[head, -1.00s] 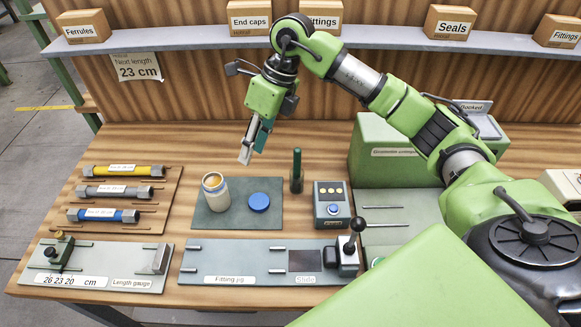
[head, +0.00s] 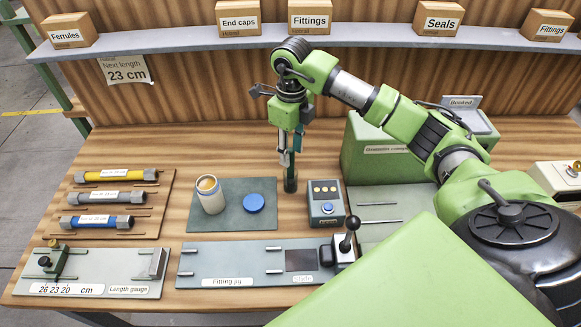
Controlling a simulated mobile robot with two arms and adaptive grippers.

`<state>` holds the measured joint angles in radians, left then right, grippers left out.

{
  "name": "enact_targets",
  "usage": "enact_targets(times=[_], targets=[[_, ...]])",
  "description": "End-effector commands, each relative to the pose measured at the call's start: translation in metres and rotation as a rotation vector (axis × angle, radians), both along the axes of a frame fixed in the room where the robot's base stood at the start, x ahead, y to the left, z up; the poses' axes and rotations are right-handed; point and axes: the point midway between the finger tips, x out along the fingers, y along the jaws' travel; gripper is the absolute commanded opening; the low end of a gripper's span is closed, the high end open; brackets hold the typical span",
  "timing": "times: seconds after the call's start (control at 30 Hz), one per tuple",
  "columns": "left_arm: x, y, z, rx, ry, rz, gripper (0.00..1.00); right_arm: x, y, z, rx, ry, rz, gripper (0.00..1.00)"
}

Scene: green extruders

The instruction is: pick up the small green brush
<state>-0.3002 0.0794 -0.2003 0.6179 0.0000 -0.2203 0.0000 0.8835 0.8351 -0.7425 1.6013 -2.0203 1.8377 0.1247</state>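The small green brush (head: 291,183) stands upright on the wooden bench, just right of the grey-green mat. Only its lower part shows; its upper part is hidden by my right gripper. My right gripper (head: 290,155) points down at the brush's upper part, with its fingertips overlapping it in the head view. I cannot tell whether the fingers are around the brush, in front of it, or closed on it. My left gripper is not in view.
Left of the brush, an open jar (head: 210,194) and a blue lid (head: 254,203) sit on the mat (head: 232,226). A button box (head: 326,207) stands close right. The lever (head: 350,232) rises in front of it. A shelf (head: 190,40) with boxes runs behind.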

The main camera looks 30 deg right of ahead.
Motion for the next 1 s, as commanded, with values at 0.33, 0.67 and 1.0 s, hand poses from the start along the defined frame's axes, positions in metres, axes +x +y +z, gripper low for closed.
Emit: enact_targets(times=[0.33,0.67,1.0], targets=[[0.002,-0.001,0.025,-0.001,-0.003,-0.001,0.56,-0.001,0.003,-0.042,0.001,0.003,0.0,0.33],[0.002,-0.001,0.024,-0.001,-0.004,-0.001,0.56,-0.001,0.003,-0.045,0.001,0.001,0.001,0.1],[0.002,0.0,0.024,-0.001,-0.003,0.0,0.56,-0.001,0.003,-0.044,0.001,0.0,0.0,0.0]])
